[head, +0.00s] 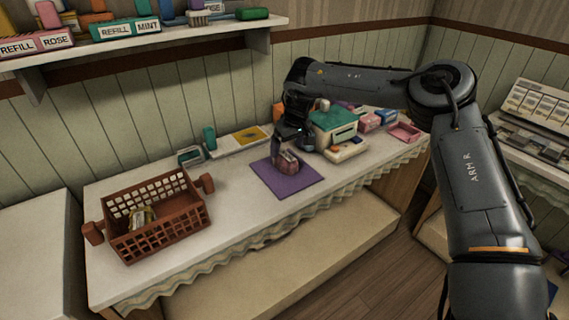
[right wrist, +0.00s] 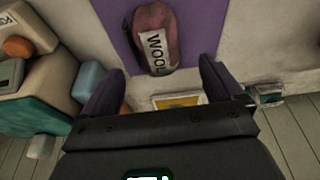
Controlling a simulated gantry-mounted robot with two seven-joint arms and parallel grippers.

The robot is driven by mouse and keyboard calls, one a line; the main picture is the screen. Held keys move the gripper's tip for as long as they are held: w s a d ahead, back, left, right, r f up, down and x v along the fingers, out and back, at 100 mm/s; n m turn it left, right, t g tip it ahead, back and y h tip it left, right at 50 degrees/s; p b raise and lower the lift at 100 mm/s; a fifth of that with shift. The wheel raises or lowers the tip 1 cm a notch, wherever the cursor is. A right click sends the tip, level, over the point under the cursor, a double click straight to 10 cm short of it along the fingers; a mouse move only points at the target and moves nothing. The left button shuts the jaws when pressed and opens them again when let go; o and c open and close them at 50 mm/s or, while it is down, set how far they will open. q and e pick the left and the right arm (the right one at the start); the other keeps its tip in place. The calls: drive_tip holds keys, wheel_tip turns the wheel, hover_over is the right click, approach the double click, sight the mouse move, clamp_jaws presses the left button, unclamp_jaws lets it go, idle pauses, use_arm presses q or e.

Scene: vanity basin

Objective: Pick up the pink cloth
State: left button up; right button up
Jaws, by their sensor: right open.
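A dusky pink rolled bundle, which looks like the pink cloth (head: 288,163), lies on a purple mat (head: 305,188) in the middle of the counter. In the right wrist view the pink cloth (right wrist: 157,33) shows a white label reading "WOOL". My right gripper (head: 282,149) is just above and beside it. In the right wrist view my right gripper (right wrist: 160,82) is open, with its two dark fingers apart and nothing between them. The bundle lies beyond the fingertips there. The gripper partly hides the bundle in the head view. My left gripper is not in view.
A brown basket (head: 155,215) with a few items stands at the left. A teal-topped box (head: 334,128) and small boxes stand right of the mat, close to my right arm. A yellow-and-white card (head: 247,138) lies behind. The counter between basket and mat is clear.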

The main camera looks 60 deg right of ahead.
sight(286, 156)
drive_tip(key=shift+b+x, duration=0.55)
drive_tip(key=shift+x, duration=2.35)
drive_tip(key=shift+s, duration=0.2)
drive_tip(key=shift+c, duration=0.2)
drive_tip(key=c, duration=1.2)
